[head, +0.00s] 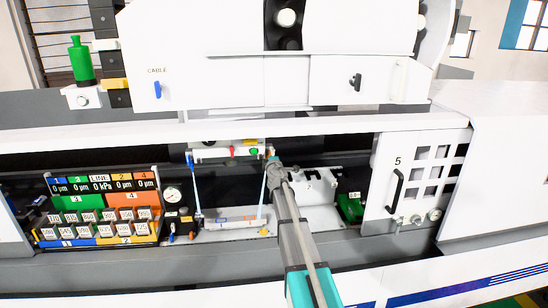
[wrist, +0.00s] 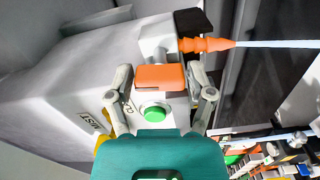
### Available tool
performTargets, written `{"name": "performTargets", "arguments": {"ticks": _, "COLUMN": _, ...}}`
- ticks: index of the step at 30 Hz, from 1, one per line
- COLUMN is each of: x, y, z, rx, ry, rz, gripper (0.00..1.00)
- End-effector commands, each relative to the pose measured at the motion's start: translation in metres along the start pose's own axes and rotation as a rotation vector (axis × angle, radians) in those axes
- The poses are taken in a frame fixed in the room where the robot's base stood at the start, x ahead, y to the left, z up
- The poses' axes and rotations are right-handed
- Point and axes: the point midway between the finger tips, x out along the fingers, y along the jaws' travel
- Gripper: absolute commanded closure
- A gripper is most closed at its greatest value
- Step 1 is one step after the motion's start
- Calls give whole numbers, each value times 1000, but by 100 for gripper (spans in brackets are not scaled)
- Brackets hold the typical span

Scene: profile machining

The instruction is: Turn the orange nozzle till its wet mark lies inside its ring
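The orange nozzle (wrist: 206,44) shows in the wrist view as a ribbed cone on a pale block, pointing right, with a pale blue jet leaving its tip. My gripper (wrist: 160,80) is open, its two fingers either side of an orange block (wrist: 160,77) just below the nozzle; contact with the block is unclear. A green button (wrist: 154,111) lies nearer my palm. In the head view my gripper (head: 275,163) is at the right end of the rail, by the top of a pale jet (head: 264,192). The jet's wet mark and the ring are too small to make out.
A pale strip (head: 230,222) with coloured marks lies below the rail. A second jet (head: 195,190) runs down at the left. A numbered panel (head: 100,208) stands left, a white door (head: 420,175) marked 5 right. The machine's white ledge (head: 310,122) runs above the opening.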

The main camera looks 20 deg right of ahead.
Motion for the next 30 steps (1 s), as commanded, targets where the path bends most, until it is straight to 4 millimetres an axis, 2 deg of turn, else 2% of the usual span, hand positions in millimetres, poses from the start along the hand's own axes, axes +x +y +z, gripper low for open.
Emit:
{"name": "performTargets", "arguments": {"ticks": 1, "x": 0, "y": 0, "z": 0, "rx": 1, "ry": 0, "rz": 0, "gripper": 12}}
{"name": "performTargets", "arguments": {"ticks": 2, "x": 0, "y": 0, "z": 0, "rx": 2, "ry": 0, "rz": 0, "gripper": 7}}
{"name": "performTargets", "arguments": {"ticks": 3, "x": 0, "y": 0, "z": 0, "rx": 2, "ry": 0, "rz": 0, "gripper": 6}}
{"name": "performTargets", "arguments": {"ticks": 19, "x": -5, "y": 0, "z": 0, "rx": 2, "ry": 0, "rz": 0, "gripper": 6}}
{"name": "performTargets", "arguments": {"ticks": 23, "x": -16, "y": 0, "z": 0, "rx": 2, "ry": 0, "rz": 0, "gripper": 6}}
{"name": "performTargets", "arguments": {"ticks": 30, "x": -49, "y": 0, "z": 0, "rx": 2, "ry": 0, "rz": 0, "gripper": 6}}
